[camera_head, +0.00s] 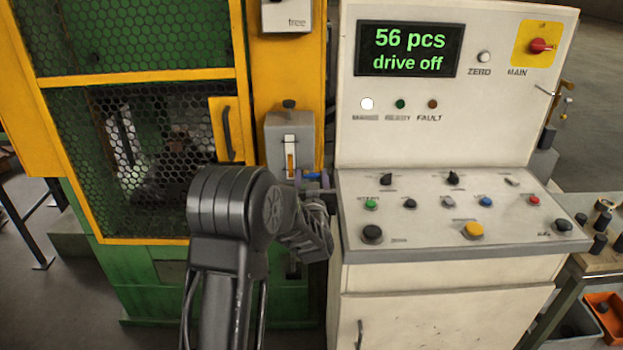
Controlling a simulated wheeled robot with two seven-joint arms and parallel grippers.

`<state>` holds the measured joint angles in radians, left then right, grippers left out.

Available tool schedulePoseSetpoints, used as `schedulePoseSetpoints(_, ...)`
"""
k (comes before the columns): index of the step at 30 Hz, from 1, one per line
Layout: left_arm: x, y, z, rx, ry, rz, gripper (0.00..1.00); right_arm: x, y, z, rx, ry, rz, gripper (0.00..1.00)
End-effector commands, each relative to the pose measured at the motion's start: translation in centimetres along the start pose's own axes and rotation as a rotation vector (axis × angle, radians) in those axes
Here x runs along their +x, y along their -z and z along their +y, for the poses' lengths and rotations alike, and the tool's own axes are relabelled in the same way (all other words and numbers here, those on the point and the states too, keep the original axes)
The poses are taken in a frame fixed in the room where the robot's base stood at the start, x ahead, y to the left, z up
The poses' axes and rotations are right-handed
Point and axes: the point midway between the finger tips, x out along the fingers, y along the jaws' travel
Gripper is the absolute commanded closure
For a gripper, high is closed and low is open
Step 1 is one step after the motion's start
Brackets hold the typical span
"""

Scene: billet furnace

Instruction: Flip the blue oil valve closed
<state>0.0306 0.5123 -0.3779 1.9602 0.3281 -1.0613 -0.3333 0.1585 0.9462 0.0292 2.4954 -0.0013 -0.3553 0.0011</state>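The oil valve shows only as a small blue handle (311,177). It lies roughly level, just right of the grey oil unit with a sight glass, between the yellow post and the control console. My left arm comes up from the bottom. Its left gripper (315,205) is at the valve, directly below and in front of the blue handle. The wrist hides most of the gripper and the valve's body. I cannot tell whether the fingers touch the handle or are open or shut. My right gripper is not in view.
The white console (440,215) with buttons and knobs stands close to the right of my gripper. Its display (408,49) reads "56 pcs, drive off". The yellow-framed mesh guard (140,140) is on the left. A grey oil unit (290,140) hangs on the yellow post.

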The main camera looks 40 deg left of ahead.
Motion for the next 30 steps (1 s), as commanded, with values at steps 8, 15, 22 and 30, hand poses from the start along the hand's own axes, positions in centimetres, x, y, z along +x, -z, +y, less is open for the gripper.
schedulePoseSetpoints(8, 0.0, 0.0, 0.0, -0.001, 0.0, 0.0, 0.36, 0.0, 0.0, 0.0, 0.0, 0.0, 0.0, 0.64)
schedulePoseSetpoints(15, -0.6, -0.1, 0.0, -0.002, 0.0, 0.0, 0.36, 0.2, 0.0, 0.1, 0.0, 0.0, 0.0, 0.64)
schedulePoseSetpoints(22, -3.7, -0.1, 0.1, -0.003, -0.002, 0.0, 0.36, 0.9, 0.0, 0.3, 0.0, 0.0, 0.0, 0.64)
schedulePoseSetpoints(30, -7.4, -0.1, 0.0, -0.002, 0.0, -0.001, 0.36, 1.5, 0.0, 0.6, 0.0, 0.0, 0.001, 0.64)
